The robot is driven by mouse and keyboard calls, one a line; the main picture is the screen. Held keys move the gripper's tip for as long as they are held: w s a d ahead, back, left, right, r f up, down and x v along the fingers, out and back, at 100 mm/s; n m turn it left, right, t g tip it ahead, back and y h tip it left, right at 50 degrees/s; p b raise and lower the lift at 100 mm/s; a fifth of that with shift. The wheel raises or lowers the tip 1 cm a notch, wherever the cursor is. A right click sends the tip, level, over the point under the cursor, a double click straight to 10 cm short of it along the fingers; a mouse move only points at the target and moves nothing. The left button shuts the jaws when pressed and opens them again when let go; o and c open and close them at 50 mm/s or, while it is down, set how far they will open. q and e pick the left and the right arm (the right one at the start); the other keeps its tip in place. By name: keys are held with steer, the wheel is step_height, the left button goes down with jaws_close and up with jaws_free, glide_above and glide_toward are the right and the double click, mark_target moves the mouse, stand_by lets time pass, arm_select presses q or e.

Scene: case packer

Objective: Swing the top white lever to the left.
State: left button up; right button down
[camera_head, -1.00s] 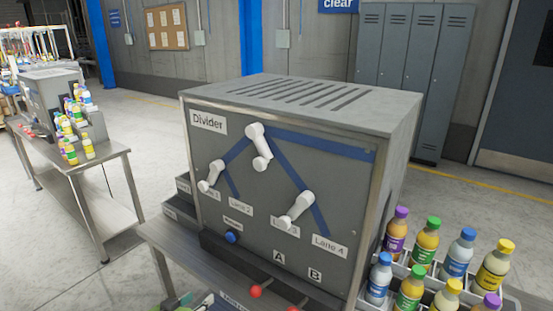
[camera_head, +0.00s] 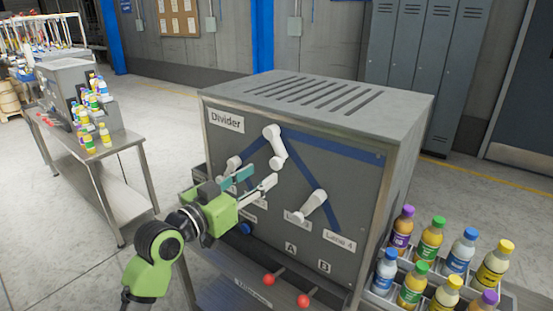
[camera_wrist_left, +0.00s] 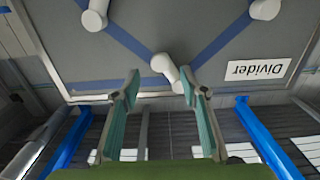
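The top white lever (camera_head: 275,145) is on the grey front panel of the Divider box (camera_head: 325,170). Its free end points down and slightly right in the head view. My left gripper (camera_head: 256,177) is open and empty, its fingers pointing at the panel just below that lever. In the left wrist view, which sees the panel upside down, the lever (camera_wrist_left: 165,67) shows between and beyond the two open fingertips (camera_wrist_left: 160,83), nearer the right-hand one. I cannot tell whether a finger touches it. My right gripper is not in view.
A lower left white lever (camera_head: 233,163) is partly behind my gripper. A lower right white lever (camera_head: 313,205) is on the same panel. Red-knobbed handles (camera_head: 269,280) stick out below. Bottles (camera_head: 430,240) stand in racks at the right.

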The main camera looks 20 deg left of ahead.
mark_target(274, 166)
arm_select(q)
steer(key=p+x, duration=0.2)
steer(key=x, duration=0.4)
steer(key=shift+w+d+r, duration=0.1)
steer(key=shift+w, duration=0.3)
steer(key=shift+w+d, duration=0.2)
steer(key=shift+w, duration=0.25)
jaws_close()
